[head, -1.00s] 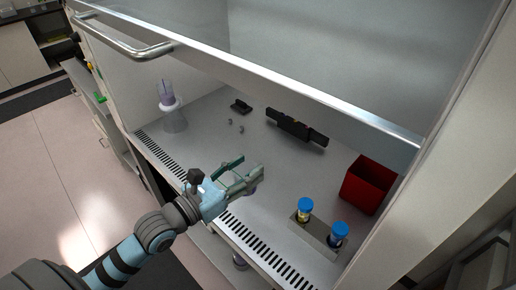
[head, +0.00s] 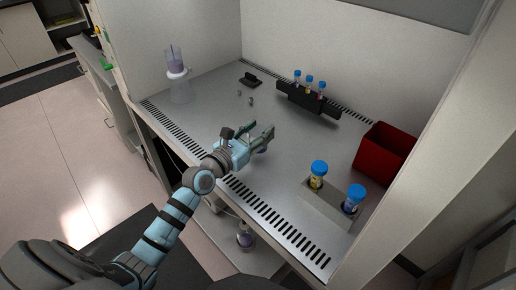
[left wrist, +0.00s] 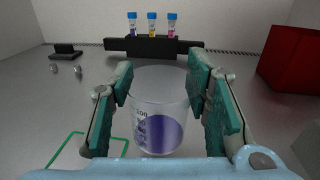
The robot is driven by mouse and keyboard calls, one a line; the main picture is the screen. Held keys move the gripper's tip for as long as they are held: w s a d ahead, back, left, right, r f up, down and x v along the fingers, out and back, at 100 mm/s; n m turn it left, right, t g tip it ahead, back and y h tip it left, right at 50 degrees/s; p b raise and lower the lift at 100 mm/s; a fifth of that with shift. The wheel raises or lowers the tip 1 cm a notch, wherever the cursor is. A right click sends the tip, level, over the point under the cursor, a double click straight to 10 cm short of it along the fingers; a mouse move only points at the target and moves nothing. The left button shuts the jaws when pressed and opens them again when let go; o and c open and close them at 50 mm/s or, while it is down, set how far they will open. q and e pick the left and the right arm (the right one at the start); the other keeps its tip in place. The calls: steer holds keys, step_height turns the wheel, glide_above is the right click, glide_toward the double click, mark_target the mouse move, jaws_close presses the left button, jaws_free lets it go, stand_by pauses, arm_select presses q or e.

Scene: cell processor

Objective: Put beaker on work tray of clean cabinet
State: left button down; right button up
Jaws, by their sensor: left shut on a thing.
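My left gripper (head: 262,138) reaches in over the front grille of the cabinet, above the grey work tray (head: 215,110). It is shut on a clear beaker (left wrist: 160,108) with purple liquid, which stands upright between the green finger pads in the left wrist view. In the head view the gripper mostly hides the beaker. I cannot tell whether its base touches the tray. A green square outline (left wrist: 72,163) lies on the tray, left of the beaker in the wrist view. My right gripper is not in view.
A black rack (head: 308,101) with three capped tubes stands at the back. A red bin (head: 385,151) and a holder with two blue-capped bottles (head: 318,175) are at the right. A clear vessel with purple content (head: 178,85) stands at the left. The tray's middle is clear.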

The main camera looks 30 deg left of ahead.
arm_select(q)
step_height(320, 180, down, 4)
steer(key=shift+w+r+b, duration=0.1)
steer(key=shift+r+b, duration=0.05)
steer(key=shift+b, duration=0.85)
steer(key=shift+r, duration=0.25)
steer(key=c, duration=0.9)
jaws_free()
steer(key=shift+f, duration=0.1)
steer(key=shift+o, duration=0.2)
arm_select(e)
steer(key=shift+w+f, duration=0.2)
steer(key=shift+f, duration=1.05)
arm_select(q)
steer(key=shift+s+p, duration=0.3)
steer(key=shift+p, duration=0.15)
steer(key=p+v, duration=0.1)
steer(key=v, duration=0.4)
steer(key=p+v, duration=0.1)
steer(key=v, duration=0.5)
steer(key=shift+s+r, duration=0.2)
steer(key=shift+s, duration=0.1)
steer(key=shift+w, duration=0.1)
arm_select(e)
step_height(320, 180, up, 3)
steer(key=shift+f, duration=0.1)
